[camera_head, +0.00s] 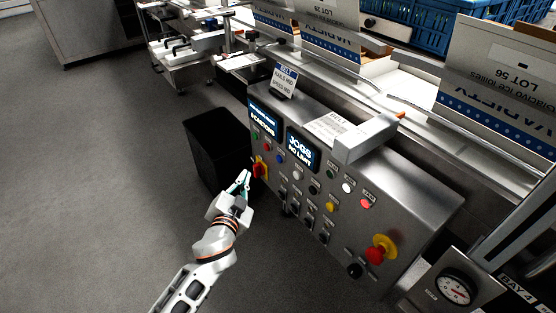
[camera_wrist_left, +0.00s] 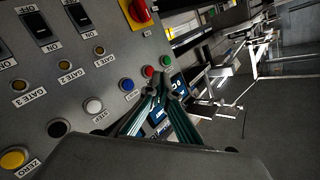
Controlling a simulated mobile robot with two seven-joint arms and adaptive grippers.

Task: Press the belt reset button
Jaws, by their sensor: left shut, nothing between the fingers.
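The steel belt control panel (camera_head: 400,215) carries several coloured buttons. A blue button (camera_head: 279,158) sits beside a red button (camera_head: 266,147) and a green button (camera_head: 257,135). In the left wrist view the blue button (camera_wrist_left: 127,85), red button (camera_wrist_left: 148,71) and green button (camera_wrist_left: 166,60) show just beyond the fingers. The button labels are too small or partly covered, so I cannot tell which one reads reset. My left gripper (camera_head: 244,178) is shut and empty, in front of the panel's left end near a red and yellow switch (camera_head: 260,168). Its closed fingertips (camera_wrist_left: 160,88) appear apart from the buttons.
A white button (camera_head: 297,174), yellow button (camera_head: 330,206) and red mushroom knob (camera_head: 378,252) are on the same panel. Two screens (camera_head: 302,149) are at its left. A black bin (camera_head: 215,145) stands behind the gripper. Open floor (camera_head: 100,190) lies left.

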